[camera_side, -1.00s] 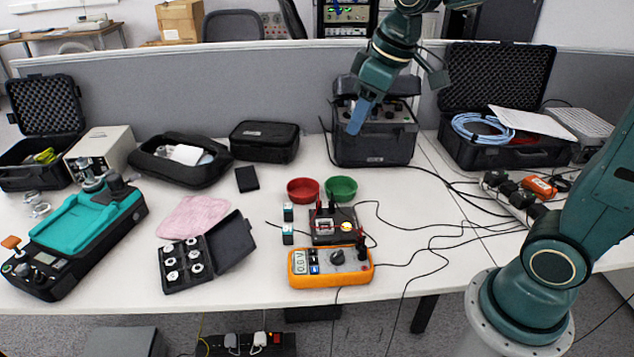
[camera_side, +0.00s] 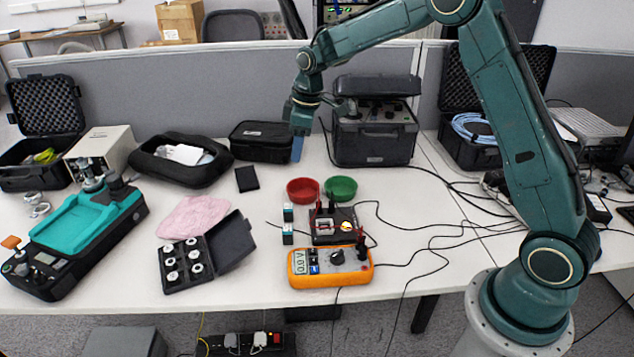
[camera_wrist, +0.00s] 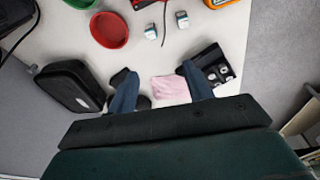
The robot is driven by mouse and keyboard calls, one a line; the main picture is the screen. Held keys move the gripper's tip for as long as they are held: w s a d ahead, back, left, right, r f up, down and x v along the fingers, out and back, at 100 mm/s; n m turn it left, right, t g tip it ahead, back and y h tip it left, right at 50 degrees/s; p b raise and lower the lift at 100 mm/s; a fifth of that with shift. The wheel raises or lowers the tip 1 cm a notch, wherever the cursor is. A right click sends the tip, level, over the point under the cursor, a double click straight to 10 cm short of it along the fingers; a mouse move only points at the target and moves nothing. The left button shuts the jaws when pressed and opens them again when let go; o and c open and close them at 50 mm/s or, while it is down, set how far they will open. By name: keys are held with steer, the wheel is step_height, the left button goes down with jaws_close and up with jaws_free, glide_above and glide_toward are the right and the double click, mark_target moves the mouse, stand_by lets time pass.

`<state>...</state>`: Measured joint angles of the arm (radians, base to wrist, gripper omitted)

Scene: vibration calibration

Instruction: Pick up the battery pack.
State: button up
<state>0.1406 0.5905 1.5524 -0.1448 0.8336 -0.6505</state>
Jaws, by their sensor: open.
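Two small teal, white and black blocks (camera_side: 288,212) (camera_side: 287,234) stand on the table left of the wired tester; I cannot tell which of them, if either, is the battery pack. They also show at the top of the wrist view (camera_wrist: 182,19) (camera_wrist: 150,33). My gripper (camera_side: 298,148) points down above the back of the table, in front of the black zip case. In the wrist view my gripper (camera_wrist: 160,86) has its blue fingers spread wide with nothing between the tips. The blocks lie beyond the fingertips, well apart from them.
A red bowl (camera_side: 302,190) and a green bowl (camera_side: 341,188) stand behind the blocks. The wired tester (camera_side: 325,238) and orange multimeter (camera_side: 329,267) lie close by. A small black box (camera_side: 247,179), pink cloth (camera_side: 194,217) and weight case (camera_side: 181,266) are to the left.

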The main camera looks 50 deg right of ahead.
steer(key=n, duration=0.1)
glide_above(288, 206)
steer(key=s+d, duration=0.1)
step_height(288, 206, down, 10)
steer(key=shift+d+r+g, duration=0.2)
steer(key=shift+r+g, duration=0.05)
steer(key=shift+g, duration=0.05)
steer(key=shift+s, duration=0.1)
steer(key=shift+w+a+f, duration=0.15)
steer(key=shift+f, duration=1.25)
steer(key=shift+w+a+f, duration=0.15)
steer(key=shift+f, duration=1.3)
steer(key=shift+w+a+f, duration=0.15)
steer(key=shift+f, duration=1.25)
steer(key=shift+f, duration=0.1)
steer(key=shift+w+a+f, duration=0.1)
steer(key=shift+f, duration=1.15)
steer(key=shift+w+a+f, duration=0.1)
steer(key=shift+f, duration=1.15)
steer(key=c, duration=1.1)
